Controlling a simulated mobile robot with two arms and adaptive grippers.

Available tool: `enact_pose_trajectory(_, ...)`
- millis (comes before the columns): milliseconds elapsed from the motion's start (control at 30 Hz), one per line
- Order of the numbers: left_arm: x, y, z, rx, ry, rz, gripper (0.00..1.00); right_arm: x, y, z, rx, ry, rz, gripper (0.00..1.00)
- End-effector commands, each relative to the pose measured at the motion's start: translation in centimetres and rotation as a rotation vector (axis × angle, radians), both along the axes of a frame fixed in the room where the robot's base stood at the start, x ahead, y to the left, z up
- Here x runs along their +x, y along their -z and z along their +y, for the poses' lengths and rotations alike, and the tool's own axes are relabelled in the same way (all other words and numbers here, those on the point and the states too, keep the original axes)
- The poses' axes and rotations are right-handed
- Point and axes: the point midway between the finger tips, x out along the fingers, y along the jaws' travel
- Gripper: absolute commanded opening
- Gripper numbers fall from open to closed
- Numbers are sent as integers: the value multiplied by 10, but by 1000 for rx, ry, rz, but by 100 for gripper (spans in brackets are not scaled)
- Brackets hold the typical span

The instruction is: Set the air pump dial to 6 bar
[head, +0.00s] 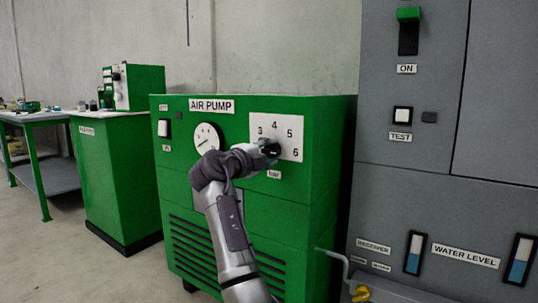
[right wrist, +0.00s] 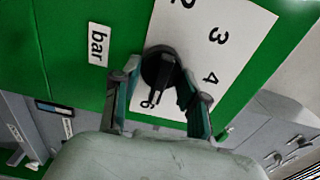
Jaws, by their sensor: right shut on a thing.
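The dial is a black knob on a white plate (head: 288,122) on the green air pump (head: 315,190). In the head view, 3, 4, 5 and 6 are readable and my right gripper (head: 268,149) covers most of the knob. In the right wrist view the knob (right wrist: 158,66) sits between my right gripper's fingers (right wrist: 158,98), which are shut on it. Its grip bar extends toward the side of the 6, with its end close to that number. The 5 is hidden by a finger there. I cannot make out a pointer mark. My left gripper is not in view.
A round gauge (head: 207,137) and a white switch (head: 164,128) are left of the dial plate. A grey cabinet (head: 405,200) stands close on the right. Open floor lies to the left.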

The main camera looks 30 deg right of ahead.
Motion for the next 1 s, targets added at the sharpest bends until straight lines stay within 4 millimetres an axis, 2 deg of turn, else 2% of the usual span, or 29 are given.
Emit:
enact_pose_trajectory(533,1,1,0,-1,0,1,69,0,4,0,16,2,-21,9)
enact_pose_trajectory(567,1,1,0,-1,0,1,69,0,4,0,16,2,-21,45)
enact_pose_trajectory(700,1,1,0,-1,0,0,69,0,3,0,15,2,-22,68)
enact_pose_trajectory(1000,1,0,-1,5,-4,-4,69,0,1,1,12,1,-23,68)
